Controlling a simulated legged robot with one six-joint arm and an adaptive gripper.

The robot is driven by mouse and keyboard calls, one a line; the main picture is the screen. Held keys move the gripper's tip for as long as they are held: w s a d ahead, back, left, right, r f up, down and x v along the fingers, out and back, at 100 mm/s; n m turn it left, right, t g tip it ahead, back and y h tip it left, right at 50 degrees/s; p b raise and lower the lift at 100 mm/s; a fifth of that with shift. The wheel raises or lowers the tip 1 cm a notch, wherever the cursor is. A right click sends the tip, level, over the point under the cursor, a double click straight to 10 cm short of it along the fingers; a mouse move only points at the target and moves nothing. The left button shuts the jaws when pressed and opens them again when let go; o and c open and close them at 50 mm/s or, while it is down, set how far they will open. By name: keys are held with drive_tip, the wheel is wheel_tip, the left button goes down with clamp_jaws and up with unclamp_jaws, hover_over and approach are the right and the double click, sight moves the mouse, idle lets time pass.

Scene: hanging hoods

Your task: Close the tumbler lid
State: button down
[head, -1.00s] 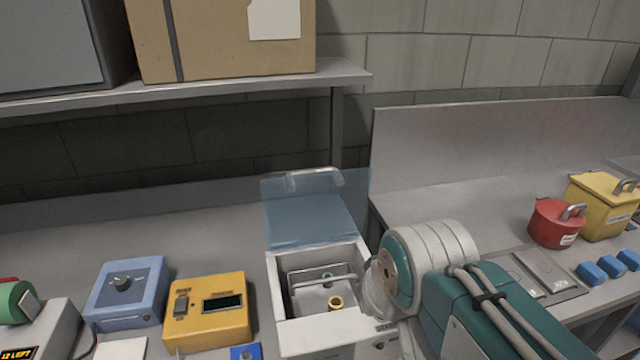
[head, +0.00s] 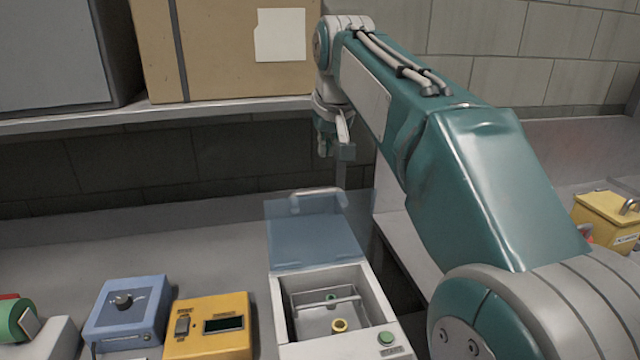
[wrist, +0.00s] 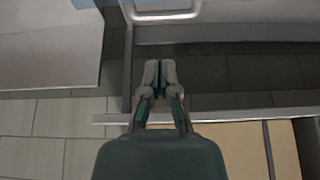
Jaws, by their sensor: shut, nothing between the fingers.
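The tumbler is a white open-topped box (head: 382,289) on the bench, with a rod and small yellow and green ring-shaped parts inside. Its translucent blue lid (head: 315,243) stands open, tilted up at the back, with a pale handle (head: 318,196) along its upper edge. My gripper (head: 336,155) hangs pointing down, above and behind the lid, near the shelf edge, apart from the handle. In the wrist view my gripper (wrist: 158,68) is shut and empty, its fingertips together. A pale bar that looks like the handle (wrist: 163,14) shows beyond the fingertips at the top.
A shelf (head: 60,121) with a cardboard box (head: 215,55) is close to my gripper on the left. A blue device (head: 128,312) and a yellow device (head: 208,328) stand left of the tumbler. A yellow container (head: 604,222) stands far right.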

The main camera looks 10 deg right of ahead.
sight(317, 223)
drive_tip(key=x, duration=0.3)
drive_tip(key=w+x, duration=0.1)
drive_tip(key=x, duration=0.3)
drive_tip(key=r+x, duration=0.1)
drive_tip(key=x, duration=0.2)
drive_tip(key=shift+w+f, duration=0.2)
drive_tip(key=shift+w, duration=0.3)
drive_tip(key=shift+s+f, duration=0.1)
drive_tip(key=shift+s, duration=0.9)
drive_tip(key=shift+s+f, duration=0.15)
drive_tip(key=shift+s, duration=0.8)
drive_tip(key=shift+s, duration=0.15)
